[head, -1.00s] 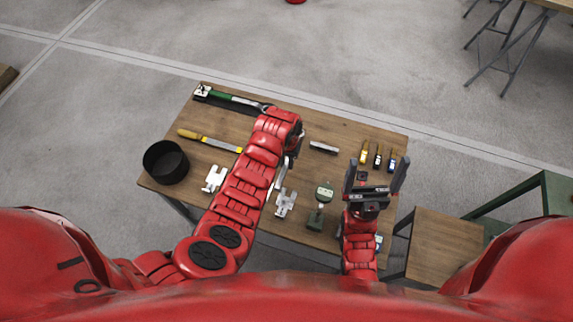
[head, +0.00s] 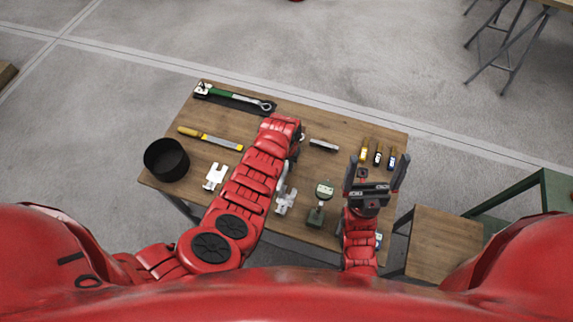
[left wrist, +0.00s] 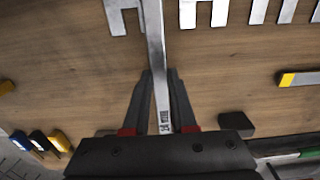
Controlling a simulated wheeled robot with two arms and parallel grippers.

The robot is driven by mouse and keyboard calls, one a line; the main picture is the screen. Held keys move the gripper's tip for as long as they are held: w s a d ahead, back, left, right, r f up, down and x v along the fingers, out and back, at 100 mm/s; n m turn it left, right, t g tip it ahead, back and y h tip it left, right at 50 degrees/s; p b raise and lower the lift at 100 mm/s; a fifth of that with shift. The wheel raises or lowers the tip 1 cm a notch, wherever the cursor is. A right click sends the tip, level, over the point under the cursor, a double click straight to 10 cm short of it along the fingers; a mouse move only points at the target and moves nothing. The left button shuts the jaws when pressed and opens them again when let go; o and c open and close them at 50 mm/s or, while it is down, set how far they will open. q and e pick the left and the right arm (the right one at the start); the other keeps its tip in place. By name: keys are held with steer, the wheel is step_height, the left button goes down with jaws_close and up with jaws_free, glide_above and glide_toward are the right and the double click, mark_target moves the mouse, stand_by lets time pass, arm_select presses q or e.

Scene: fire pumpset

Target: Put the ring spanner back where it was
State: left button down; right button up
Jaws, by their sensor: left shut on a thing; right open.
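The ring spanner (left wrist: 157,45) shows in the left wrist view as a long flat steel bar with a small marking near its lower end. My left gripper is shut on it there (left wrist: 164,108). The spanner's far end runs out of the top of that view, between two forked plates. In the head view, my left gripper (head: 292,150) is over the middle of the table and its fingers are mostly hidden by my arm. A strip of the spanner (head: 281,177) shows beside the arm. I cannot tell its height over the table. My right gripper (head: 376,174) is open and empty.
The wooden table (head: 240,120) holds a green-handled wrench (head: 235,97) on a dark strip, a yellow-handled file (head: 212,138), a black bowl (head: 166,160), forked plates (head: 215,177), a dark block (head: 323,146), several small drivers (head: 377,155) and a green gauge (head: 324,190).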

arm_select(q)
steer(key=c, duration=0.7)
jaws_free()
steer(key=shift+f, duration=0.1)
steer(key=shift+c, duration=0.2)
